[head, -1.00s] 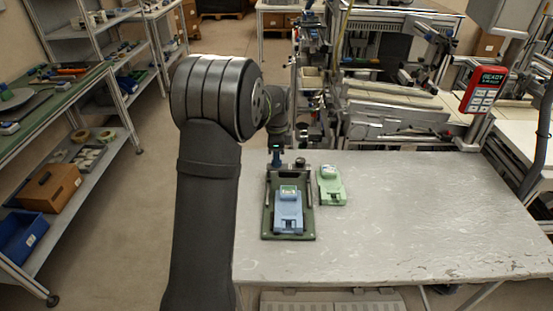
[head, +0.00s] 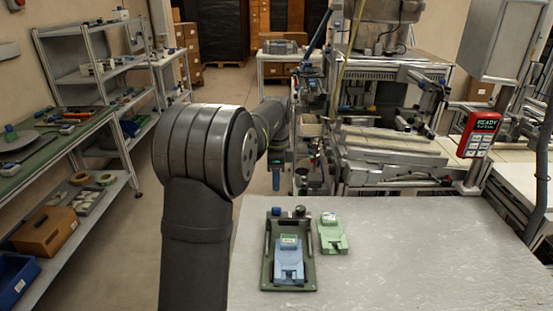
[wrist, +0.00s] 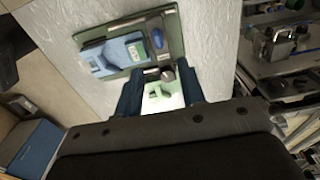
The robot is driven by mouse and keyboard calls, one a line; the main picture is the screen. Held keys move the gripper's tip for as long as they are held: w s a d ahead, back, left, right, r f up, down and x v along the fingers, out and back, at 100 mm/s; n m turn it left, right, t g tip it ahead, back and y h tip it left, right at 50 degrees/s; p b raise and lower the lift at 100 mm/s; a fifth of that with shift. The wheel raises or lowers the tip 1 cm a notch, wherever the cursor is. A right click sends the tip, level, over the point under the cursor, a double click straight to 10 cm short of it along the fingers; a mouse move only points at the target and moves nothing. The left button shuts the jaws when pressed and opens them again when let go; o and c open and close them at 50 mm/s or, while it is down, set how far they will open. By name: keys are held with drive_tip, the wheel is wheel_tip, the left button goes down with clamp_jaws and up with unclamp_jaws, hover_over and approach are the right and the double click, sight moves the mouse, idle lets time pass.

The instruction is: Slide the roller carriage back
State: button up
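The roller carriage (head: 288,213), a dark crossbar with a blue knob and a dark knob, sits at the far end of the green fixture plate (head: 306,286). In the wrist view its knobs (wrist: 167,74) show close to my fingers. A blue cassette (head: 289,265) lies on the plate between the rails, in front of the carriage. My gripper (head: 276,187) is raised above and behind the carriage, apart from it. In the wrist view its two dark-blue fingers (wrist: 160,92) stand apart with nothing held between them.
A pale green cassette (head: 332,232) lies on the bench just right of the plate; it shows beyond my fingers in the wrist view (wrist: 163,95). The bench top (head: 420,260) is clear to the right. Machinery (head: 385,140) stands behind, with a red display unit (head: 480,134) at right.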

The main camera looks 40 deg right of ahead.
wheel_tip(320, 180, up, 7)
idle(0.3)
wheel_tip(320, 180, up, 8)
idle(1.6)
drive_tip(key=s+a+r, duration=0.2)
drive_tip(key=s+a, duration=0.5)
drive_tip(key=a, duration=0.2)
drive_tip(key=s+a+r, duration=0.3)
drive_tip(key=s+a, duration=0.3)
drive_tip(key=a, duration=0.4)
drive_tip(key=shift+s, duration=0.4)
idle(1.3)
idle(1.7)
